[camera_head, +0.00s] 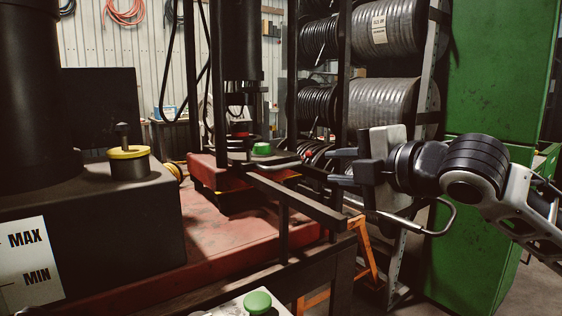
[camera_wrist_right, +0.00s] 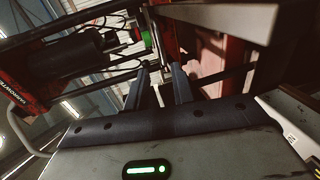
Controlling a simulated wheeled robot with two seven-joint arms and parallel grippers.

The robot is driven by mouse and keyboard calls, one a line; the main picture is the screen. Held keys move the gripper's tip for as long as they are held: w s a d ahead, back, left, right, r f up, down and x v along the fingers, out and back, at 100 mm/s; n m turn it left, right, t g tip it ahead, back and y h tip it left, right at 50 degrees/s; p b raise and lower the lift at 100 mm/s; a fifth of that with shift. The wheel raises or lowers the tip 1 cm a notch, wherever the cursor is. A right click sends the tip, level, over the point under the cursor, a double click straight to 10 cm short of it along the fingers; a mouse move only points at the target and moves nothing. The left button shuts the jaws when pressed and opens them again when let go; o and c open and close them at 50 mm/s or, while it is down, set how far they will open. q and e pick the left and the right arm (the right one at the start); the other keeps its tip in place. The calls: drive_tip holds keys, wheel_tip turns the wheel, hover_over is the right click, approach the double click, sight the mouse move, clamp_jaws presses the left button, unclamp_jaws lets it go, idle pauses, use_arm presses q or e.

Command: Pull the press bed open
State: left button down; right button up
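The press bed (camera_head: 205,172) is a red slab with dark parts, low under the black press column (camera_head: 238,50) in the head view. A grey bar (camera_head: 270,165), perhaps its handle, runs along its near right edge. A green piece (camera_head: 262,149) sits just above it and also shows in the right wrist view (camera_wrist_right: 147,40). My right gripper (camera_head: 338,166) is to the right of the bed, its fingers pointing left toward it. In the wrist view its two dark fingers (camera_wrist_right: 160,85) stand apart, and I see no object clamped between them. My left gripper is not in view.
Dark frame rails (camera_head: 295,200) and an upright post (camera_head: 346,70) stand close to my right gripper. A black tank (camera_head: 100,215) with a yellow-rimmed cap fills the left. Hose reels (camera_head: 380,100) and a green cabinet (camera_head: 490,80) stand behind. A green button (camera_head: 257,302) is at the front.

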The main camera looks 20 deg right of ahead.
sight(289, 166)
drive_tip(key=x, duration=1.4)
drive_tip(key=shift+w+a+p, duration=0.2)
drive_tip(key=shift+p, duration=0.1)
drive_tip(key=shift+c, duration=0.4)
clamp_jaws()
